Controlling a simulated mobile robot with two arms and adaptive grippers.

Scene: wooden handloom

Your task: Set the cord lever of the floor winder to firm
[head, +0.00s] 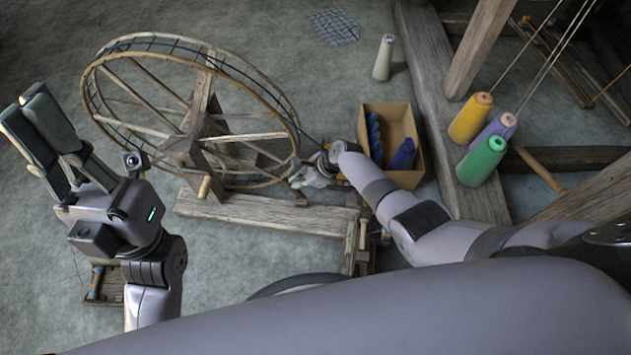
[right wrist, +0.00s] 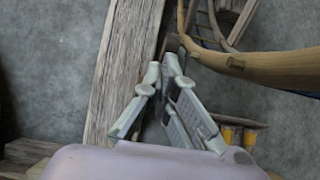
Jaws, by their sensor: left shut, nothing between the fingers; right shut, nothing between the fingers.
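The floor winder is a large spoked wooden wheel (head: 205,62) on a long wooden base (head: 265,213), left of centre in the head view. A dark cord runs along the rim. My right gripper (head: 297,179) is shut and empty, low by the wheel's right edge above the base. In the right wrist view its closed fingertips (right wrist: 172,62) are close to a small dark flat piece (right wrist: 174,43) between the base beam (right wrist: 120,75) and the rim (right wrist: 275,70). I cannot tell whether they touch or whether that piece is the cord lever. My left gripper (head: 29,101) is shut and empty, raised at the left.
A cardboard box (head: 405,118) with blue yarn stands right of the wheel. A pale cone (head: 383,58) stands behind. A small tray (head: 110,283) lies lower left.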

